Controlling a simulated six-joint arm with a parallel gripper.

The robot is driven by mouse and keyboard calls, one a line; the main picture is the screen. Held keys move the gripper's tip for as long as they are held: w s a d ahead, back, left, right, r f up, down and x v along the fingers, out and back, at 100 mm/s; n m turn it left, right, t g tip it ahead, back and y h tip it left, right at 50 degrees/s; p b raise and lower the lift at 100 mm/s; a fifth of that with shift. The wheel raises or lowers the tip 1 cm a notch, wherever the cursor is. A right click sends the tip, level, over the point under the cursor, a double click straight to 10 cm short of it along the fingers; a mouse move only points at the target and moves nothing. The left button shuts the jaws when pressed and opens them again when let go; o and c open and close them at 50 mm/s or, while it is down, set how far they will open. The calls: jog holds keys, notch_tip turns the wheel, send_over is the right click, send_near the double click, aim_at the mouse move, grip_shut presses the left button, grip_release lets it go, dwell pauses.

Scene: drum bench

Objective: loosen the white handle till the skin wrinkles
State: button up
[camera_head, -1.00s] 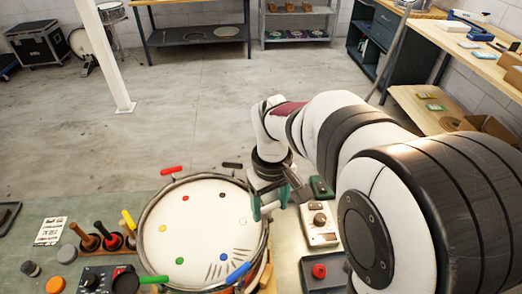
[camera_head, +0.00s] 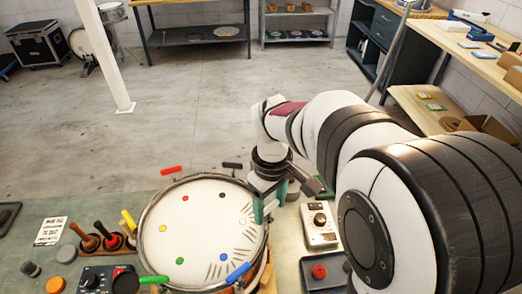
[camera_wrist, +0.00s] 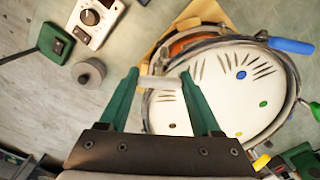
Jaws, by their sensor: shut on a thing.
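The drum (camera_head: 148,215) stands on the bench with a pale skin (camera_head: 195,225) bearing coloured dots. My gripper (camera_head: 270,203) is at its right rim. In the wrist view my gripper (camera_wrist: 160,76) is shut on the white handle (camera_wrist: 173,82), which lies between its green fingers. The handle is hidden in the head view. Wrinkles (camera_head: 247,234) show on the skin near the white dot (camera_head: 243,221); they show in the wrist view too (camera_wrist: 198,70). Another fan of wrinkles (camera_head: 215,270) lies by the blue dot.
Blue (camera_head: 238,272), green (camera_head: 154,280), yellow (camera_head: 128,219), red (camera_head: 171,169) and black (camera_head: 232,166) handles stick out around the rim. Mallets (camera_head: 104,232) stand at left.

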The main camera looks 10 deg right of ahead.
aim_at(270, 205)
jog(key=o, duration=1.4)
jog(key=shift+r, duration=0.1)
notch_tip(270, 205, up, 16)
jog(key=shift+f, duration=0.15)
jog(key=s+f+m, duration=0.4)
jog(key=s, duration=0.3)
jog(key=s+f+m+y, duration=0.1)
jog(key=s+f+m, duration=0.3)
jog(key=s, duration=0.2)
jog(key=s+f+m, duration=0.5)
jog(key=s, duration=0.2)
jog(key=shift+s+d+y, duration=0.2)
jog(key=shift+s+y, duration=0.15)
jog(key=shift+y, duration=0.05)
